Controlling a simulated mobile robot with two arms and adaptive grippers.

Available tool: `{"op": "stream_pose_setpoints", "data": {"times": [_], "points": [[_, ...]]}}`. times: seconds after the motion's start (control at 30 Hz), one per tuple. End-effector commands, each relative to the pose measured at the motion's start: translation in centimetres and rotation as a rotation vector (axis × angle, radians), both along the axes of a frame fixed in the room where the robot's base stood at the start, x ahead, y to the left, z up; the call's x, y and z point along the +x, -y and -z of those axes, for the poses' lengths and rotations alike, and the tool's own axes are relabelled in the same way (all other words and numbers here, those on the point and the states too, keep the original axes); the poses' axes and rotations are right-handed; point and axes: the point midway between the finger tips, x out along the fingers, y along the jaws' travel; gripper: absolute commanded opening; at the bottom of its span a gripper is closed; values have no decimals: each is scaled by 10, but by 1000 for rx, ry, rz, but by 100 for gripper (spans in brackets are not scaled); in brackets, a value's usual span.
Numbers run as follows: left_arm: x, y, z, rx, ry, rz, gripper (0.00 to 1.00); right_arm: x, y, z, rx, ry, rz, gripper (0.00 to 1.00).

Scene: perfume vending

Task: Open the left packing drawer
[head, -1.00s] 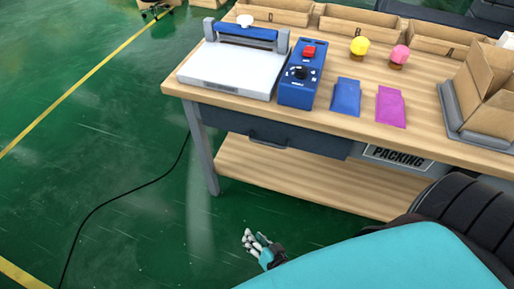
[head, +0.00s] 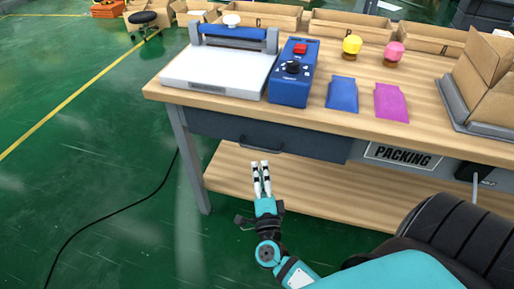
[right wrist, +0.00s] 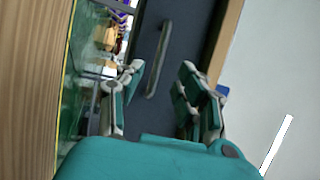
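The left packing drawer (head: 215,127) is a dark blue-grey front under the left part of the wooden table, and it looks shut. Its dark bar handle (head: 262,147) is at the middle of the drawer front. My right gripper (head: 260,165) is just below and in front of the handle, fingers pointing at it. In the right wrist view the handle (right wrist: 158,60) stands ahead, between the spread fingers of the right gripper (right wrist: 160,82) and apart from them. The gripper is open and empty. My left gripper is not in view.
The table (head: 320,118) carries a white and blue press (head: 220,75), a blue control box (head: 293,75), blue and pink packets, and two capped bottles. A lower shelf (head: 310,190) lies below the drawer. A black cable (head: 115,213) runs over the green floor at left.

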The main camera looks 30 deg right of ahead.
Motion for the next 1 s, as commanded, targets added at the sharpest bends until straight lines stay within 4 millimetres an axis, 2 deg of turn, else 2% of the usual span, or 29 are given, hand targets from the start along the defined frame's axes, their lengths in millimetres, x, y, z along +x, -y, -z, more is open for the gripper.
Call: {"op": "stream_pose_setpoints", "data": {"times": [0.03, 0.2, 0.4, 0.57, 0.83, 1.0], "points": [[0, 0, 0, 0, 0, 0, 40, 12, 5, -3, -1, 4, 0, 36], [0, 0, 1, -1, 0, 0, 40, 42, 21, -9, -3, 3, 0, 36], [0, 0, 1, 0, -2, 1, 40, 66, 33, -12, -1, 0, -1, 36], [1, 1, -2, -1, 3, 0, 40, 73, 37, -14, -2, -1, -2, 36], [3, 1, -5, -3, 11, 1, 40, 74, 37, -14, -2, -1, -2, 36], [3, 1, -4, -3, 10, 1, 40, 74, 37, -14, -2, -1, -1, 14]]}}
